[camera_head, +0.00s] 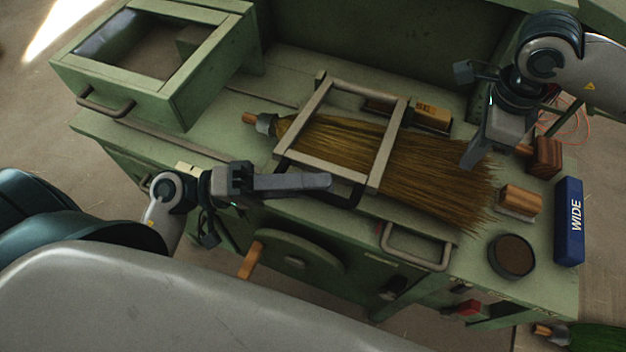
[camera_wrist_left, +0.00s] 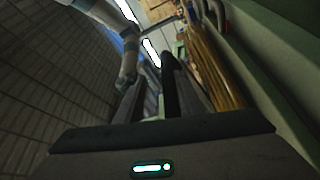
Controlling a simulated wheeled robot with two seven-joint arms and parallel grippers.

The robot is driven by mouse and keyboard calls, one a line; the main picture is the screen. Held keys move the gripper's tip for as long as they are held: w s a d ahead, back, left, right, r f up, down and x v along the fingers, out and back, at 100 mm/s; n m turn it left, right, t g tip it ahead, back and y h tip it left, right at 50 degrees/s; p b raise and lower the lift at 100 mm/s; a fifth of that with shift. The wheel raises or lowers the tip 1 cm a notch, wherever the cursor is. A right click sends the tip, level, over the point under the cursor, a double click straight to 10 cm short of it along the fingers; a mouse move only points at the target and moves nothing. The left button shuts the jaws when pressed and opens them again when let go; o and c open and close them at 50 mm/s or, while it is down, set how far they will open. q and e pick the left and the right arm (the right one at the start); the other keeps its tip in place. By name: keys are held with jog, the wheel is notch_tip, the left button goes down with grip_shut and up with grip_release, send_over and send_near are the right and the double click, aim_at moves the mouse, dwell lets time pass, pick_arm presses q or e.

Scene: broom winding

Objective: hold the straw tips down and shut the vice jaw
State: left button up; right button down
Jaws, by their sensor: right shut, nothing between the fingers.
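A broom head of brown straw (camera_head: 430,175) lies flat on the bench under a pale metal frame, the vice jaw (camera_head: 390,146). Its straw tips fan out to the right, past the frame. A black handle (camera_head: 350,199) sticks out at the frame's near side. My left gripper (camera_head: 328,183) is at this handle. In the left wrist view its fingers (camera_wrist_left: 158,100) stand apart, with a dark bar (camera_wrist_left: 170,80) between or just beyond them; contact is unclear. My right gripper (camera_head: 471,162) is shut and empty, pointing down at the straw near its tips; whether it presses is unclear.
Right of the straw are a wooden brush (camera_head: 519,201), a round dark tin (camera_head: 512,256), a blue box marked WIDE (camera_head: 569,222) and a wooden block (camera_head: 545,157). A green drawer (camera_head: 135,105) is at the upper left. A crank wheel (camera_head: 293,262) is on the bench front.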

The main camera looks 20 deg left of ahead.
pick_arm(q)
jog(key=shift+r, duration=0.2)
jog(key=shift+a, duration=0.1)
jog(key=shift+s+a+f, duration=0.1)
jog(key=shift+s+a, duration=0.05)
jog(key=shift+a, duration=0.45)
jog(key=v, duration=1)
jog(key=shift+s+a, duration=0.2)
jog(key=shift+a, duration=0.05)
jog(key=shift+f, duration=0.15)
jog(key=shift+c, duration=0.6)
